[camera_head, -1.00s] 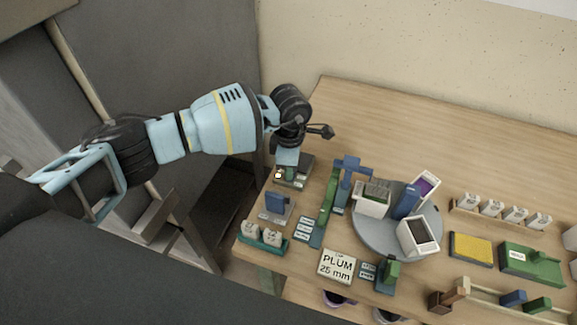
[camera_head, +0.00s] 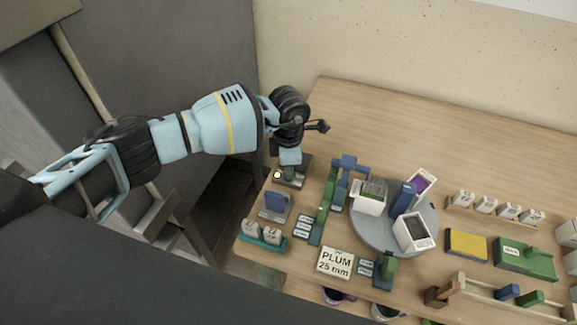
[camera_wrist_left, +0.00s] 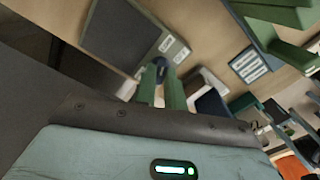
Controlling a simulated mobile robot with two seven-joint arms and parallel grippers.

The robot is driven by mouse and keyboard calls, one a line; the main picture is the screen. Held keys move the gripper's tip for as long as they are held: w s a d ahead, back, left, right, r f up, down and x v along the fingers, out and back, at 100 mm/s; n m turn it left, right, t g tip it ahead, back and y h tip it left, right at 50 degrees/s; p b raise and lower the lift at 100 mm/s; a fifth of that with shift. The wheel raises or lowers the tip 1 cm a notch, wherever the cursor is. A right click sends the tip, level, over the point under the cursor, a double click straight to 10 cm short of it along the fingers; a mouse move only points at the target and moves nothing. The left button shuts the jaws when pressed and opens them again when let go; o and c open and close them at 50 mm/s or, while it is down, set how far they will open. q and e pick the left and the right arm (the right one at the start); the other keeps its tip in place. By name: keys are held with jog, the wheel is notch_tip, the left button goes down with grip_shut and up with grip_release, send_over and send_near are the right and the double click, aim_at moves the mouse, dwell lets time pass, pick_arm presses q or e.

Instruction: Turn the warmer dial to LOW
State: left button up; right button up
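The warmer (camera_head: 297,166) is a small dark plate at the left end of the table, with a small pale lamp (camera_head: 277,175) at its corner. In the left wrist view its dark top (camera_wrist_left: 118,36) and two pale labels (camera_wrist_left: 173,48) show. A small dark dial (camera_wrist_left: 158,66) is beside the labels. My left gripper (camera_head: 289,171) is low over the warmer. Its two green fingers (camera_wrist_left: 161,88) reach to the dial, one on each side, with a narrow gap between them. Whether they touch it is unclear. The dial's setting is unreadable. My right gripper is not in view.
A blue block on a grey base (camera_head: 277,204) and a teal tray with white pieces (camera_head: 262,241) stand in front of the warmer. Green and blue stands (camera_head: 327,200) and a round grey turntable (camera_head: 380,235) are to the right. The back of the table is clear.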

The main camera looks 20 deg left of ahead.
pick_arm(q)
jog(key=o, duration=0.4)
jog(key=shift+r, duration=0.1)
jog(key=shift+r, duration=3.9)
